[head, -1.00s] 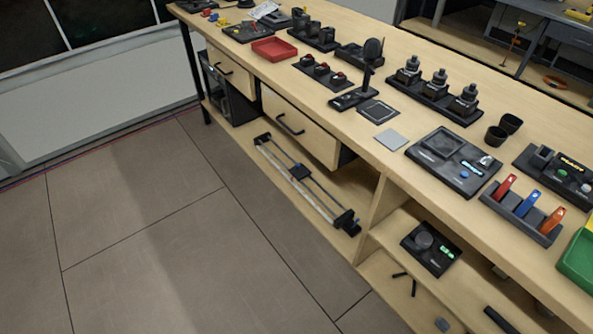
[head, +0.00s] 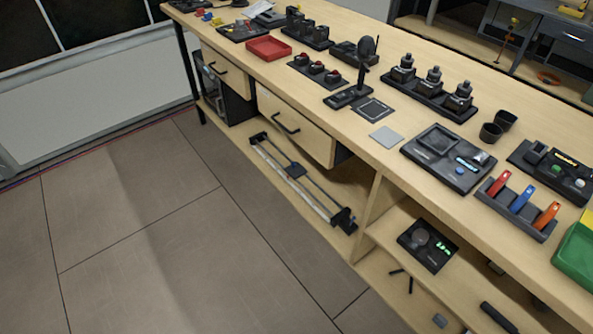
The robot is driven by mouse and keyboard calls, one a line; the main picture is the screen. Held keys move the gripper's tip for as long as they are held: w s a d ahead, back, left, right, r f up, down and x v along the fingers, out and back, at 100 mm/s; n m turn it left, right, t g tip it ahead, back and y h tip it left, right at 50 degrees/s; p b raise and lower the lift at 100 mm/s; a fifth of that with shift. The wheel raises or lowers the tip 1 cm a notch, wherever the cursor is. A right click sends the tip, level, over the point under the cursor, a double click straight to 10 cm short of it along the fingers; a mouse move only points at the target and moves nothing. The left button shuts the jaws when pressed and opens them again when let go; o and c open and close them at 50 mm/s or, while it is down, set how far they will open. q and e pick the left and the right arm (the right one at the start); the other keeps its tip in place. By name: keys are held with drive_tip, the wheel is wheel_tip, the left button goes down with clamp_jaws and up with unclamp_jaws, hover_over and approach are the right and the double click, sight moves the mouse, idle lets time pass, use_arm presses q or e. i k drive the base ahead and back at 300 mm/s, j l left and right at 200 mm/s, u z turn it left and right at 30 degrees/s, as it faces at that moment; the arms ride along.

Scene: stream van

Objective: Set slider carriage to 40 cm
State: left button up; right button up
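The slider (head: 319,202) lies on the low shelf under the bench, below the drawers. It has two long parallel rails, one pale and one dark, with black end blocks. Scale marks are too small to read. Neither of my grippers shows in the head view.
The wooden bench (head: 345,131) above carries black trays, a red tray (head: 268,48), a holder with coloured handles (head: 517,208) and a green bin (head: 576,252). The floor (head: 150,230) in front is clear.

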sight(295, 169)
drive_tip(key=i+j+z, duration=0.35)
drive_tip(key=j, duration=0.2)
drive_tip(key=i+j+z, duration=0.4)
drive_tip(key=j, duration=0.25)
drive_tip(key=k, duration=0.1)
